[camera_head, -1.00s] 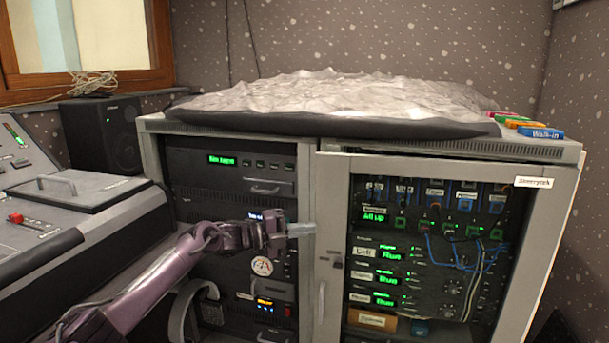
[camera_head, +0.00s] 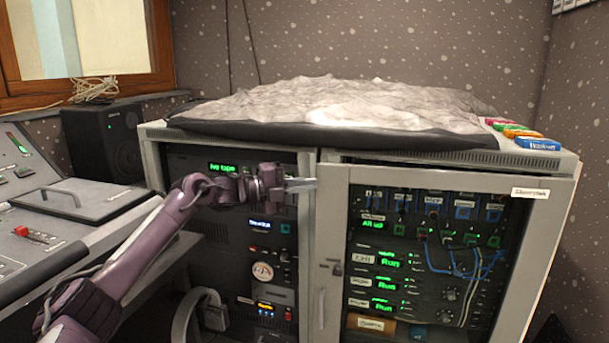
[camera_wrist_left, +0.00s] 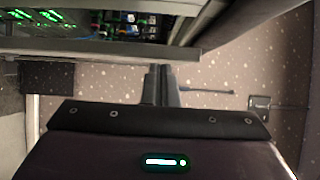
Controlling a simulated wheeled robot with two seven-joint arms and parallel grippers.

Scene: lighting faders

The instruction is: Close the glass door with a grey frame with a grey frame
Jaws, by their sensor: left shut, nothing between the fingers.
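The glass door with a grey frame (camera_head: 336,225) is on the right half of the grey cabinet. It stands slightly ajar, with a dark gap along its top edge. Lit equipment shows through its glass. My left gripper (camera_head: 303,185) is shut and empty, with its fingertips at the door's upper left side in the head view; I cannot tell whether they touch it. In the left wrist view the shut fingers (camera_wrist_left: 160,85) point toward the speckled wall, below a grey frame edge (camera_wrist_left: 100,45) in the picture. My right gripper is not in view.
The cabinet's left bay holds a dark rack (camera_head: 262,265) beside my left arm. A mixing desk (camera_head: 75,205) stands at left, with a black speaker (camera_head: 103,143) behind it. A crumpled grey cover (camera_head: 340,105) and coloured labelled blocks (camera_head: 537,143) lie on top.

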